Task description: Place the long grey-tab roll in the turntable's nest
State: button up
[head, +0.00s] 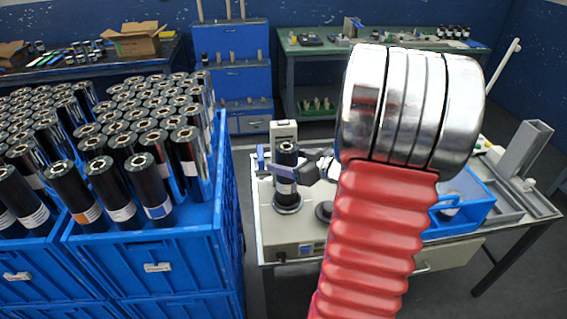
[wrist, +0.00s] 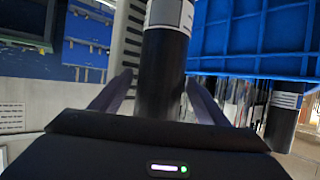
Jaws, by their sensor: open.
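A black roll (head: 287,160) with a white-and-grey label stands upright on a round metal base (head: 287,204) on the wrapper's pale top. I take this base for the turntable's nest; I cannot see into it. My gripper (head: 284,178) is at the roll, with its fingers on either side of it. In the wrist view the roll (wrist: 165,60) rises between the spread fingers (wrist: 158,82), with gaps visible beside it. The gripper is open and does not clamp the roll.
Blue crates (head: 150,268) full of upright black rolls stand close on the left. A dark round piece (head: 324,210) sits right of the base, and a blue tray (head: 470,210) lies further right. My arm hides part of the wrapper. A green bench (head: 310,70) stands behind.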

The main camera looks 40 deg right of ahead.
jog(key=v, duration=1.1)
jog(key=shift+s+r, duration=0.2)
jog(key=shift+s, duration=0.15)
dwell(0.4)
jog(key=shift+d, duration=0.1)
